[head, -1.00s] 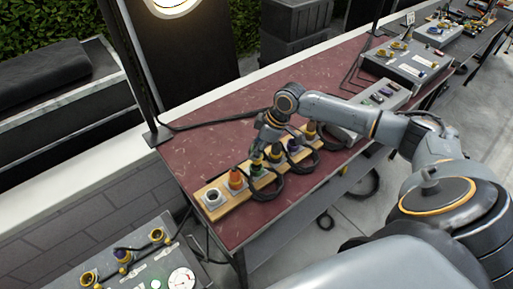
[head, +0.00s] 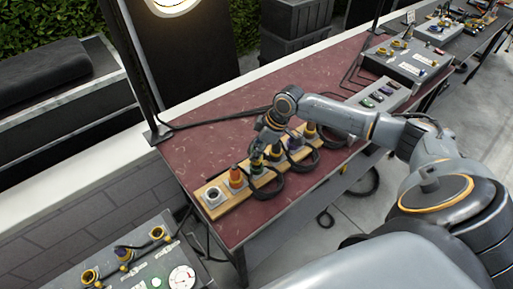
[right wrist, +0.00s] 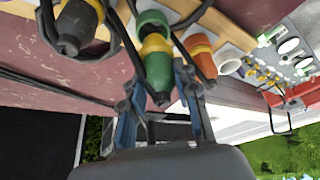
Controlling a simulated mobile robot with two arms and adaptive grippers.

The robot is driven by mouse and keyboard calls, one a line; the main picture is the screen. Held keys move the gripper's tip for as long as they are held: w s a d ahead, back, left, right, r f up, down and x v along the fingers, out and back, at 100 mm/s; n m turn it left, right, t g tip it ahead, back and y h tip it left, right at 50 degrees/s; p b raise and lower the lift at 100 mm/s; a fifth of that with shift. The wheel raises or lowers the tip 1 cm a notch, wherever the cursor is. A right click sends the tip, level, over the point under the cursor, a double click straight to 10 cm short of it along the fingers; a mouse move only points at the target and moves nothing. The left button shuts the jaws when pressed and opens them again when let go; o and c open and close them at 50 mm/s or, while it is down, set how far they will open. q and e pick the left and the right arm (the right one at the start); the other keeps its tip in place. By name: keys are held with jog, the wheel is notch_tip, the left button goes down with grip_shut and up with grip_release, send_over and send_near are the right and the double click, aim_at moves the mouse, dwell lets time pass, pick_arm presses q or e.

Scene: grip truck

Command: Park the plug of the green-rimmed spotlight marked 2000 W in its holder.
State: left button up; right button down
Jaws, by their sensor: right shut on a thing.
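A green plug with a yellow band (right wrist: 160,68) is between the fingers of my right gripper (right wrist: 160,100) in the right wrist view. The fingers are shut on it. In the head view my right gripper (head: 263,150) is over the wooden holder board (head: 228,203), at the green plug (head: 257,169). The plug's front end is at the board, but I cannot tell how deep it sits. The lit spotlight (head: 172,5) is cut off at the top; I cannot read any wattage mark. My left gripper is not in view.
An orange plug (head: 236,179) and an empty pale holder (head: 212,196) are left of the green plug. A dark plug with yellow (right wrist: 78,24), a purple plug (head: 295,142) and black cables are close by. A control box (head: 150,262) stands at front left. The red tabletop (head: 215,135) behind is mostly clear.

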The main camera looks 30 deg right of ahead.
jog(key=shift+f, duration=0.1)
dwell(0.7)
jog(key=shift+f+b, duration=0.5)
jog(key=shift+f, duration=1.1)
dwell(0.5)
jog(key=c, duration=0.6)
grip_release()
jog(key=shift+r, duration=0.1)
jog(key=shift+r+p, duration=2.4)
jog(key=shift+p, duration=0.05)
jog(key=shift+s+f, duration=0.1)
